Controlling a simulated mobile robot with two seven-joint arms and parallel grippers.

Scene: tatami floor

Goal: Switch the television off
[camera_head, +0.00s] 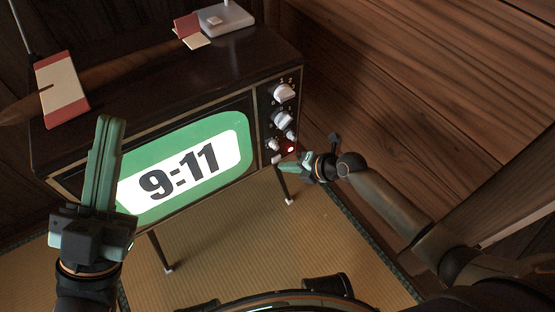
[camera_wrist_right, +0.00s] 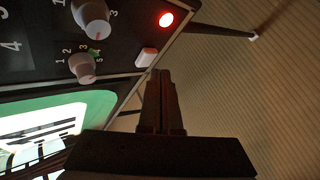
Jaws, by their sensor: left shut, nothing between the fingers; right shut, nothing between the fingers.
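The television (camera_head: 185,165) is a dark wooden set on thin legs. Its screen is lit green and white and reads 9:11. Knobs (camera_head: 283,93) run down its right-hand panel. A red light (camera_head: 290,148) glows low on the panel, and it also shows in the right wrist view (camera_wrist_right: 166,19). My left gripper (camera_head: 108,122) is shut, empty, pointing up before the screen's left side.
A red and cream striped item (camera_head: 62,88), a long brown wooden object (camera_head: 125,68) and a white box (camera_head: 222,20) lie on the television's top. A wooden wall (camera_head: 420,80) stands at right. Tatami floor (camera_head: 225,235) is clear below.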

